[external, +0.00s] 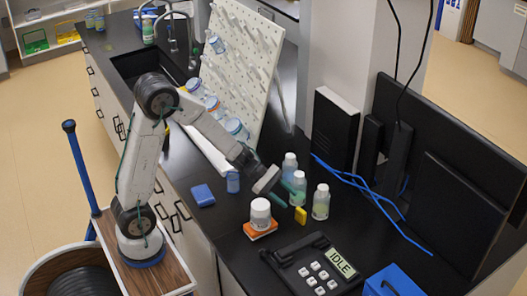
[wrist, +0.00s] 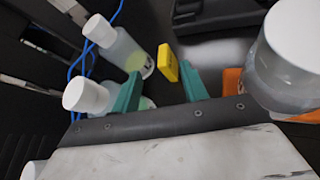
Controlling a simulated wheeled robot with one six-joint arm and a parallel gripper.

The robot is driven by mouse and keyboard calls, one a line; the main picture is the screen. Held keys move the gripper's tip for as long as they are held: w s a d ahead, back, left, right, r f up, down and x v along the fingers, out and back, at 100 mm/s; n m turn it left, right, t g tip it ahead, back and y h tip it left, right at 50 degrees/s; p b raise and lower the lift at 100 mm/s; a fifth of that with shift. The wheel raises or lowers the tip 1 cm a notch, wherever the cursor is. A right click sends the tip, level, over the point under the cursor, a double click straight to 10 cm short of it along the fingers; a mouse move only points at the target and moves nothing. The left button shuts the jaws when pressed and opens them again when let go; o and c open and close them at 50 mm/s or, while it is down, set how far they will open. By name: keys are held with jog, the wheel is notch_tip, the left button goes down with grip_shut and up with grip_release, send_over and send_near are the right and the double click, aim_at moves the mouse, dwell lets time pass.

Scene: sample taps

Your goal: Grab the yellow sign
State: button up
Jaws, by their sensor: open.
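The yellow sign (external: 300,216) is a small yellow block standing on the black counter, in front of the sample bottles. In the wrist view the yellow sign (wrist: 167,62) is upper centre, just beyond my fingertips and roughly between their lines. My gripper (external: 284,193) has green fingers and reaches down over the counter, left of and above the sign. In the wrist view my gripper (wrist: 160,82) is open, with nothing between its fingers. The sign is apart from both fingers.
White-capped bottles (external: 320,202) stand close behind and right of the sign. A white-lidded jar (external: 260,215) on an orange base stands left. A keypad device showing IDLE (external: 316,268) lies in front. A blue box (external: 203,195) and blue cables (external: 372,190) are also on the counter.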

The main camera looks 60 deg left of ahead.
aim_at(299, 210)
jog(key=x, duration=0.5)
jog(key=shift+s+d+f, duration=0.1)
jog(key=shift+s+d, duration=0.05)
jog(key=shift+d, duration=0.05)
grip_shut()
